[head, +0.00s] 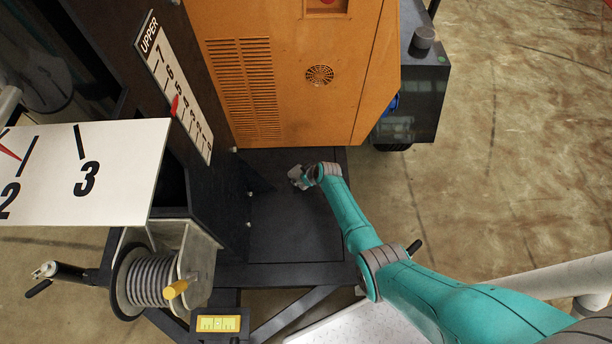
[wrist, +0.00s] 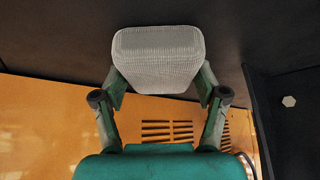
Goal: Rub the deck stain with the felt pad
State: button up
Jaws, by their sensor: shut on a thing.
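My gripper (wrist: 160,92) is shut on a pale grey, ribbed block, the felt pad (wrist: 158,58), seen in the wrist view between the two fingers. The dark deck (head: 293,222) lies below my arm in the head view, beside the orange cabinet. In the head view my gripper (head: 298,178) is small and low over the deck, close to the cabinet's foot. The pad's underside is hidden, so I cannot tell whether it touches the deck. No stain shows on the visible deck; it may be hidden by the gripper or arm.
The orange cabinet (head: 345,105) rises behind the deck and the dark mast (head: 125,60) stands at its left. A winch drum (head: 150,278) and a yellow display (head: 220,323) are at the lower left. A white dial plate (head: 115,165) juts in from the left. Bare deck lies nearer the front.

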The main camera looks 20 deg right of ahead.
aim_at(294, 177)
jog(key=shift+w+a, duration=0.35)
jog(key=shift+a, duration=0.5)
jog(key=shift+w+a, duration=0.35)
jog(key=shift+a, duration=0.45)
jog(key=shift+f, duration=0.1)
jog(key=shift+s+d, duration=0.35)
jog(key=shift+d, duration=0.4)
jog(key=shift+s+d+r, duration=0.1)
jog(key=shift+s+d, duration=0.25)
jog(key=shift+d, duration=0.5)
jog(key=shift+s+d+r, duration=0.1)
jog(key=shift+s+d, duration=0.2)
jog(key=shift+d, duration=0.6)
jog(key=shift+s+d, duration=0.35)
jog(key=shift+d, duration=0.5)
jog(key=shift+s+d+f, duration=0.1)
jog(key=shift+s+d, duration=0.25)
jog(key=shift+d, duration=0.5)
jog(key=shift+s+d+f, duration=0.1)
jog(key=shift+s+d, duration=0.25)
jog(key=shift+d, duration=0.45)
jog(key=shift+r, duration=0.1)
jog(key=shift+a, duration=0.1)
